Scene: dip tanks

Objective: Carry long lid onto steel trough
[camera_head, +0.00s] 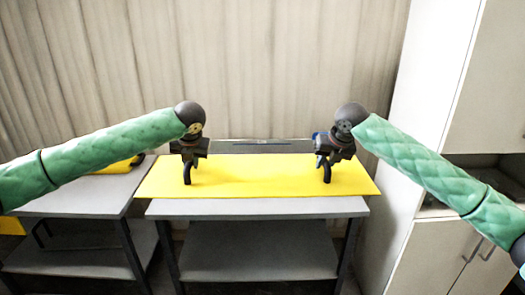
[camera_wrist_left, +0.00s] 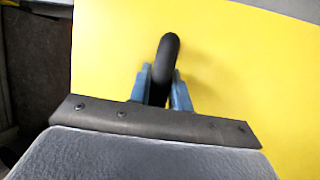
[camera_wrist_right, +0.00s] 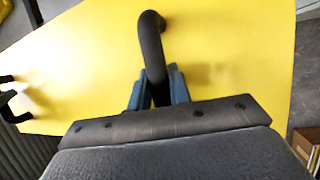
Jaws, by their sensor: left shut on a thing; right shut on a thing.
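The long lid (camera_head: 258,178) is a flat yellow sheet with two black arched handles. My left gripper (camera_head: 187,172) is shut on the left handle, which also shows in the left wrist view (camera_wrist_left: 168,60). My right gripper (camera_head: 324,170) is shut on the right handle, seen in the right wrist view (camera_wrist_right: 151,45). The lid looks nearly level over the middle table, its left end reaching past the table's edge. A grey steel trough (camera_head: 225,146) shows behind the lid's far edge; the lid hides most of it. I cannot tell whether lid and trough touch.
The grey middle table (camera_head: 255,208) has a lower shelf. A second grey table (camera_head: 80,195) stands to the left with a yellow item (camera_head: 118,166) on it. A white cabinet (camera_head: 410,262) stands close on the right. A curtain-like wall (camera_head: 270,70) closes the back.

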